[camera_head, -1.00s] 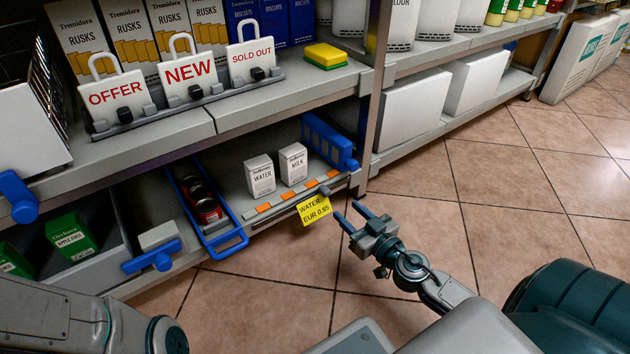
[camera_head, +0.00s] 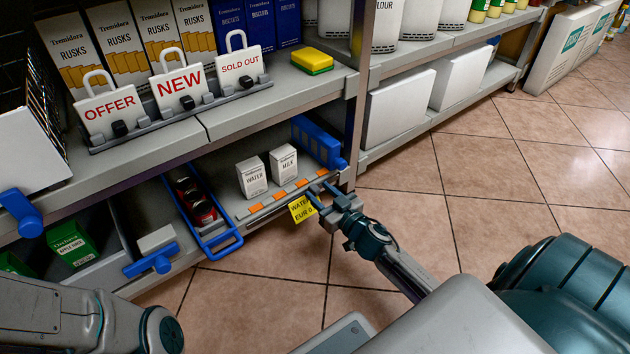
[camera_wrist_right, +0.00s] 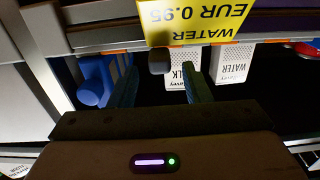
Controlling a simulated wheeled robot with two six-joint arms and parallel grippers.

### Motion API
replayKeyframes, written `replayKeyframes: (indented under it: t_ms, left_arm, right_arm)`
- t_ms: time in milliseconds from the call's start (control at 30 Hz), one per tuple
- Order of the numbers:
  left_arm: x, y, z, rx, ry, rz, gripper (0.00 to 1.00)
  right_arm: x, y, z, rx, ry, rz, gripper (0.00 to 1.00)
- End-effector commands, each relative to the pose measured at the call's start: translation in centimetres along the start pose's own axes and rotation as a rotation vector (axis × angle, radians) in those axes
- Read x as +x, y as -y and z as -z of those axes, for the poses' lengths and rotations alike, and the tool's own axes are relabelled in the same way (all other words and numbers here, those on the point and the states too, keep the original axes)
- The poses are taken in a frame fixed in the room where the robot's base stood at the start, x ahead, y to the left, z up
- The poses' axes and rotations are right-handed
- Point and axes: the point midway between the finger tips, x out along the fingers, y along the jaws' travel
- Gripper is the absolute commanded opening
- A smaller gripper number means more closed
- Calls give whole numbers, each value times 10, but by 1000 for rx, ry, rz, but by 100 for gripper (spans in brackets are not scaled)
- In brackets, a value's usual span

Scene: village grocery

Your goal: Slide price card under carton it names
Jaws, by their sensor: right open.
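The yellow price card (camera_head: 301,209) reads WATER and a EUR price, EUR 0.95 in the right wrist view (camera_wrist_right: 195,22). It hangs at the front edge of the lower shelf, near the right end of the orange-marked rail (camera_head: 283,195). The white WATER carton (camera_head: 252,178) stands left of the white MILK carton (camera_head: 284,164), and the card is to the right of the WATER carton. My right gripper (camera_head: 319,194) is open at the card. Its fingers (camera_wrist_right: 160,85) lie either side of a dark knob (camera_wrist_right: 159,61) by the card; contact is unclear. My left gripper is out of view.
A blue-handled tray of cans (camera_head: 203,215) is left of the cartons. A blue divider (camera_head: 318,142) stands right of them, near the shelf post. The upper shelf holds OFFER, NEW and SOLD OUT signs (camera_head: 180,87) and a yellow sponge (camera_head: 312,61).

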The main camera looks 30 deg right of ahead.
Motion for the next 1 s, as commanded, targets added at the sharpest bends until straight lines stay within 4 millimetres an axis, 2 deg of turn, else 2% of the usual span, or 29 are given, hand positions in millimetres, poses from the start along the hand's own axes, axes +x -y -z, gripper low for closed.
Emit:
replayKeyframes:
  t_ms: [33,233,600,667,833,1000]
  left_arm:
    - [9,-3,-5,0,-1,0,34]
    - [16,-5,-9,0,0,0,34]
    - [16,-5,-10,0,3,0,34]
    - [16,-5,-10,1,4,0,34]
    - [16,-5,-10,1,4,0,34]
    - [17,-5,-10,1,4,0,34]
  right_arm:
    - [5,1,5,3,0,0,44]
    - [25,0,2,1,-1,-1,44]
    - [30,0,-1,0,0,1,44]
    - [29,0,-1,0,1,1,34]
    - [29,0,-1,0,0,1,0]
    - [29,1,0,0,0,1,0]
